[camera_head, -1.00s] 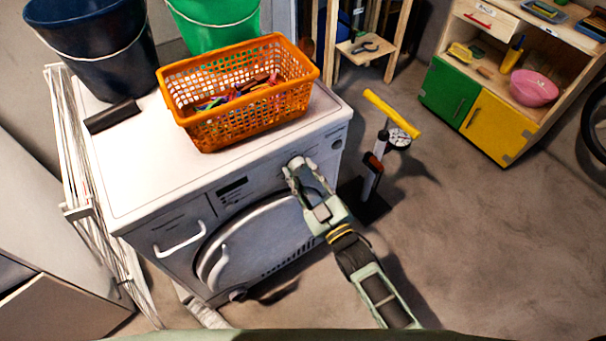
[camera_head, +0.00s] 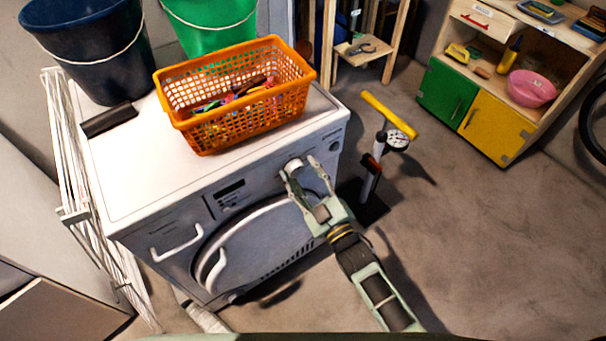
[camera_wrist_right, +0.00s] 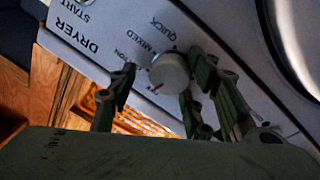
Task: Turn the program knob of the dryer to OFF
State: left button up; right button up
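The white dryer (camera_head: 130,180) stands at the left in the head view. Its round program knob (camera_head: 293,163) is on the upper front panel. In the right wrist view the knob (camera_wrist_right: 170,72) is grey-white with a red pointer mark at its lower left. "QUICK", "MIXED" and a partly hidden label ending in "ON" are around it; I cannot read an OFF label. My right gripper (camera_head: 303,174) is open at the knob. In the wrist view its fingers (camera_wrist_right: 160,76) straddle the knob, with a gap at the left finger; the right one is close to or touching it. My left gripper is out of view.
An orange basket (camera_head: 225,127) of clothespins, a navy bucket (camera_head: 90,55) and a green bucket (camera_head: 212,30) are on or behind the dryer top. A yellow-handled floor pump (camera_head: 385,125) stands right of the dryer. A white drying rack (camera_head: 85,215) is at its left.

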jog(key=shift+a, duration=0.1)
jog(key=shift+s+f, duration=0.1)
jog(key=shift+s, duration=0.15)
jog(key=v, duration=1.1)
jog(key=shift+s+d, duration=0.2)
jog(key=shift+d, duration=0.1)
